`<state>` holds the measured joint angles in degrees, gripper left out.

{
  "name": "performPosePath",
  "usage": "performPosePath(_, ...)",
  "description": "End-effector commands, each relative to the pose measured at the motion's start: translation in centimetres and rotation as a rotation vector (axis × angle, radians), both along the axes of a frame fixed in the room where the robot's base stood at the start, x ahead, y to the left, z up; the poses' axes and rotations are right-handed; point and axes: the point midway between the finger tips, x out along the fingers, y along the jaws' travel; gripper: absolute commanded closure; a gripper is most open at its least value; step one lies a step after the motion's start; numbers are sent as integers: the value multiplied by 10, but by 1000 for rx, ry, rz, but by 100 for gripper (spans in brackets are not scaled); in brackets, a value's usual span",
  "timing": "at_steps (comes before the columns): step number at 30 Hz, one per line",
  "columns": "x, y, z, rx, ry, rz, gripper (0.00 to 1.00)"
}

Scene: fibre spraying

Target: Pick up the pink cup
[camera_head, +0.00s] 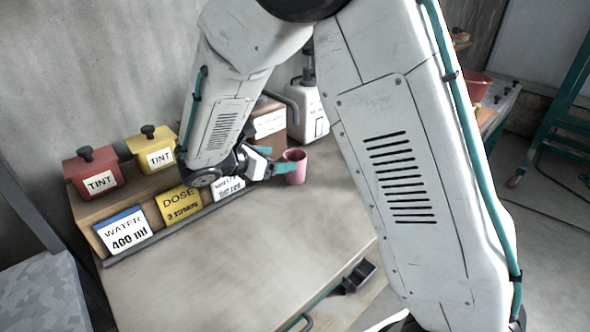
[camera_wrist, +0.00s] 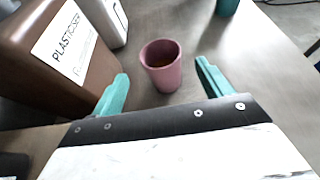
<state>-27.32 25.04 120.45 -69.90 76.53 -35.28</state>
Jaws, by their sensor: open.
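The pink cup (camera_head: 295,167) stands upright on the table, close to my gripper (camera_head: 279,165) in the head view. In the wrist view the pink cup (camera_wrist: 161,66) stands just ahead of the two teal fingers and roughly between their lines. It has a darker inside. My gripper (camera_wrist: 158,90) is open with nothing between its fingers. In the head view part of my gripper is hidden by the wrist and the cup.
A brown container (camera_wrist: 58,55) labelled as plasticiser stands close to the left finger. A white bottle (camera_head: 308,110) is behind the cup. Red (camera_head: 94,174) and yellow (camera_head: 152,150) tint boxes sit on a wooden shelf. The front of the table (camera_head: 230,265) is clear.

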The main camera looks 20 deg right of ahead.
Motion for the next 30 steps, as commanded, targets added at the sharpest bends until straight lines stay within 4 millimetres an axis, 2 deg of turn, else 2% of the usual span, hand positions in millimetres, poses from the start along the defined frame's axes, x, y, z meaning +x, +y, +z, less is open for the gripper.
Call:
performPosePath(3, 0, 0, -25, -1, 4, 0, 22)
performPosePath(6, -1, 0, -40, 0, 3, -1, 22)
performPosePath(14, 5, -19, -46, 2, -1, -4, 22)
performPosePath(21, 16, -54, -61, 2, 0, -6, 22)
performPosePath(24, 20, -63, -65, 1, -1, -5, 22)
performPosePath(30, 21, -66, -66, 2, -1, -2, 22)
